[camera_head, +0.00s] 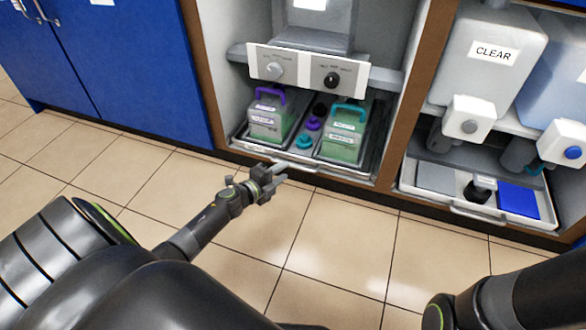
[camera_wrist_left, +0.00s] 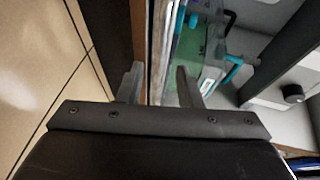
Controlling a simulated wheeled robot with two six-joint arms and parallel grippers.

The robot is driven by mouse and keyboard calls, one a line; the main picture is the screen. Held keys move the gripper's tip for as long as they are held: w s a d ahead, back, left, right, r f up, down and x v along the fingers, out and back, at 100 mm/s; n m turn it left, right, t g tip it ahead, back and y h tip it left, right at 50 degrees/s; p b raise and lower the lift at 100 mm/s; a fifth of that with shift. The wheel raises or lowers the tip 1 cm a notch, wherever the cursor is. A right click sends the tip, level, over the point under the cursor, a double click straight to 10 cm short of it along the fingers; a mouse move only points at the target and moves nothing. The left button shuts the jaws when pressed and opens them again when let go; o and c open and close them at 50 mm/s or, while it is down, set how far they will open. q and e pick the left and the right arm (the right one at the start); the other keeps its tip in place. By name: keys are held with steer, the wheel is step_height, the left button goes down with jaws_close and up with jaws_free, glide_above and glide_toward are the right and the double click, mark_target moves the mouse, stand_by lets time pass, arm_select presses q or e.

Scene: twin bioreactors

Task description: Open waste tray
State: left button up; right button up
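A tray (camera_head: 370,172) with a front handle (camera_head: 296,166) sits in the low bay of the middle cabinet. It holds two green-filled containers, one with a purple handle (camera_head: 268,115) and one with a teal handle (camera_head: 342,131), with small caps between them. My left gripper (camera_head: 281,173) is at the tray's front, close to its handle. In the left wrist view its two fingers (camera_wrist_left: 157,84) are apart, with the tray's front edge (camera_wrist_left: 158,40) between and beyond them. I cannot tell whether they touch the handle. My right gripper is out of view.
A second tray (camera_head: 440,204) with a blue box (camera_head: 518,199) sits in the right bay, below a container marked CLEAR (camera_head: 490,52). A control panel (camera_head: 310,71) overhangs the first tray. Blue cabinets (camera_head: 130,70) stand at left. The tiled floor in front is clear.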

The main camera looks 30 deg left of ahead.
mark_target(293, 166)
arm_select(q)
steer(key=b+x, duration=0.1)
steer(key=x, duration=0.5)
steer(key=shift+b, duration=0.4)
steer(key=shift+s, duration=0.1)
jaws_close()
